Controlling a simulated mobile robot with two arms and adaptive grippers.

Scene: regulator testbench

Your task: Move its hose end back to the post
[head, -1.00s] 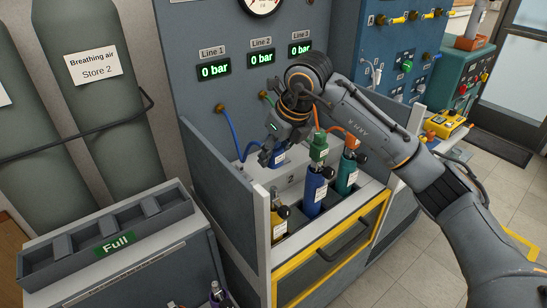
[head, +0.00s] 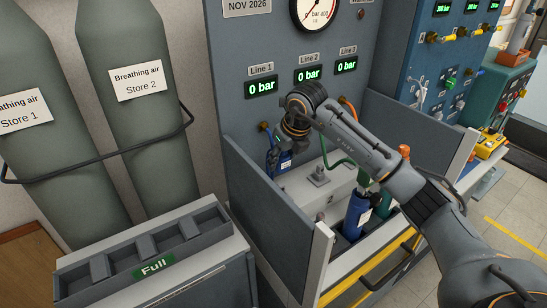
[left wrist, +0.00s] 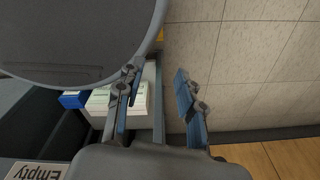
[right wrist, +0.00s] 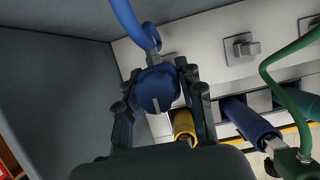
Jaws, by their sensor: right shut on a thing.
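My right gripper (head: 284,150) is shut on the blue hose end (right wrist: 157,92), above the left part of the test bench below Line 1. The blue hose (right wrist: 137,22) runs up from it. In the right wrist view, a grey post (right wrist: 240,47) stands on the pale ledge to the right of the hose end; it also shows in the head view (head: 319,177). Part of another mount behind the hose end is mostly hidden. A yellow cylinder (right wrist: 184,123) stands just below the fingers. My left gripper (left wrist: 156,85) is open and empty, away from the bench.
A blue cylinder (head: 357,214) with the green hose (right wrist: 275,85) stands to the right. A grey side panel (head: 275,215) closes the bench on the left. An empty-slotted rack (head: 150,244) marked Full stands left. Line 1 (head: 261,88) reads 0 bar.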

